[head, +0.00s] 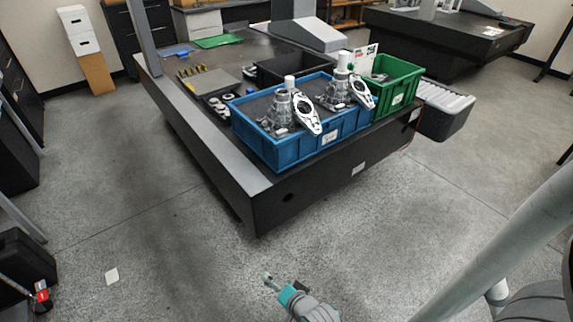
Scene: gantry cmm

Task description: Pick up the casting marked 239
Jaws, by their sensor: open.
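A blue crate (290,152) stands at the near right corner of the dark measuring table. It holds several silver-grey metal castings. My gripper (270,282) is open and apart from the crate, low in the picture, in front of the table.
A green crate (402,87) and a black crate (268,70) stand beside and behind the blue crate. The dark table (262,213) has a sharp near corner. A grey bin with light contents (446,122) is right of it. The floor in front (190,260) is mostly clear.

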